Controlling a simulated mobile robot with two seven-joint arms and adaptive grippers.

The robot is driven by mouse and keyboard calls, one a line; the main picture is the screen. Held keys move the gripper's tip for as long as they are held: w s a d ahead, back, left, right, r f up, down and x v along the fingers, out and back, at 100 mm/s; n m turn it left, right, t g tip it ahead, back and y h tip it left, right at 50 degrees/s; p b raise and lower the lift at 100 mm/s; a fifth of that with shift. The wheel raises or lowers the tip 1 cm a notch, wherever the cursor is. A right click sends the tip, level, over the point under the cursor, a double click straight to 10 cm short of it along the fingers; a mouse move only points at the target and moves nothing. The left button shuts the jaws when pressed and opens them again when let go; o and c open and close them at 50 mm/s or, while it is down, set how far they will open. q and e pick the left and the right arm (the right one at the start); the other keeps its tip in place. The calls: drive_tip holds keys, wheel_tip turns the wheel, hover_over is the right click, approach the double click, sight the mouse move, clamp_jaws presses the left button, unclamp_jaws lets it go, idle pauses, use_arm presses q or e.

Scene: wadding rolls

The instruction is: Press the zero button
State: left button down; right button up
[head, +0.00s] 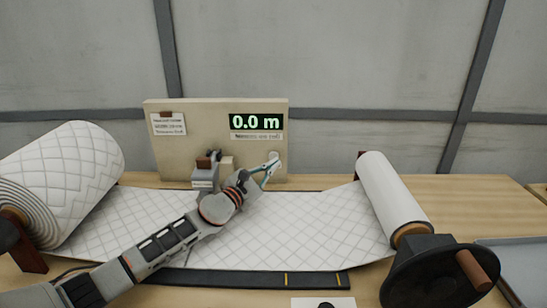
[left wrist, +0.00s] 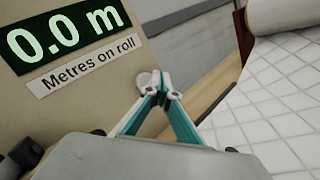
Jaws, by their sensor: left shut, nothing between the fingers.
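A beige panel (head: 215,111) stands behind the wadding, with a display (head: 256,122) that reads "0.0 m" in green. In the left wrist view the same display (left wrist: 62,38) has a "Metres on roll" label (left wrist: 86,66) under it. A pale round button (head: 273,155) sits low on the panel, below the display, and shows in the left wrist view (left wrist: 144,79) partly behind my fingertips. My left gripper (head: 275,164) is shut and empty, its tips at the button and seemingly touching it. My right gripper is out of view.
A thick wadding roll (head: 88,175) lies at the left and a thinner roll (head: 392,192) at the right, with a quilted sheet (head: 300,232) stretched between them. A dark crank wheel (head: 430,285) stands front right.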

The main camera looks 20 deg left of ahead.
use_arm(q)
drive_tip(key=s+p, duration=0.1)
drive_tip(key=s, duration=0.1)
drive_tip(key=s+d+p, duration=0.1)
drive_tip(key=s, duration=0.1)
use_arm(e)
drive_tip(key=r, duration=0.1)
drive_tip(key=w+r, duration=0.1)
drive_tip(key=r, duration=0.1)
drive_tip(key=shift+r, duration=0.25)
use_arm(q)
drive_tip(key=shift+d, duration=0.1)
